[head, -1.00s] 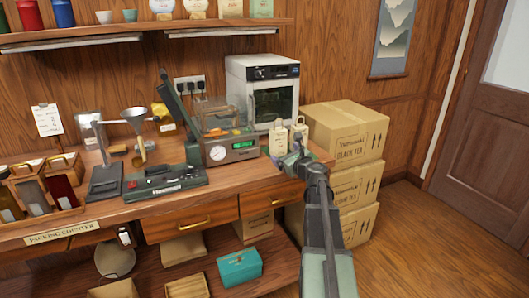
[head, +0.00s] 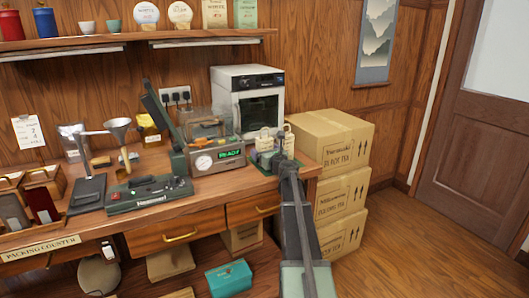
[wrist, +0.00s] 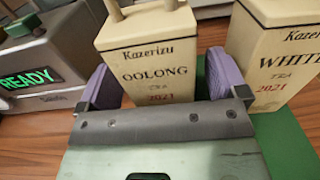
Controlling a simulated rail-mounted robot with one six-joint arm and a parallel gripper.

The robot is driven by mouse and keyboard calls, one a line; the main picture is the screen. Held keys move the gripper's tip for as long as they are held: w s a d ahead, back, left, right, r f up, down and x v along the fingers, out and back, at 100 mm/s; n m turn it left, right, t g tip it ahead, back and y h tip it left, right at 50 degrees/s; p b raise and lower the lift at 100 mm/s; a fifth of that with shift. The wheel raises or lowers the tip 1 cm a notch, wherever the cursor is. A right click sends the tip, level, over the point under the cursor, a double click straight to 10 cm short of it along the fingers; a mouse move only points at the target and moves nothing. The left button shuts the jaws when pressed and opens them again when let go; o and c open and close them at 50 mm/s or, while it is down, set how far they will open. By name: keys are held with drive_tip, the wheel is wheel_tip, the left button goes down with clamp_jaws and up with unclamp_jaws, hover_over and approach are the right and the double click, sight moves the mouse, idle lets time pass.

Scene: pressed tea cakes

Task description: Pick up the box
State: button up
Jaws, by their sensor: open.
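A cream tea box (wrist: 150,65) lettered "Kazerizu OOLONG TEA 2021" stands upright in the wrist view, with a handle on top. My gripper (wrist: 157,84) is open, with one purple-padded finger at each side of this box; I cannot tell whether the pads touch it. A similar cream box (wrist: 275,60) lettered "WHITE TEA 2021" stands to its right, beside the right finger. In the head view the oolong box (head: 264,139) and the white tea box (head: 288,138) stand at the counter's right end, partly behind my gripper (head: 271,158).
A machine with a green READY display (head: 212,155) stands left of the boxes; it shows close by in the wrist view (wrist: 40,70). A white oven (head: 248,95) stands behind. Stacked cartons (head: 330,145) are at the right. A green mat (wrist: 290,140) lies under the boxes.

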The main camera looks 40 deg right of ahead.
drive_tip(key=shift+w+d, duration=0.15)
drive_tip(key=shift+w, duration=0.35)
drive_tip(key=shift+s, duration=0.1)
drive_tip(key=c, duration=1)
wheel_tip(320, 180, up, 20)
drive_tip(key=p, duration=2)
drive_tip(key=shift+r, duration=0.1)
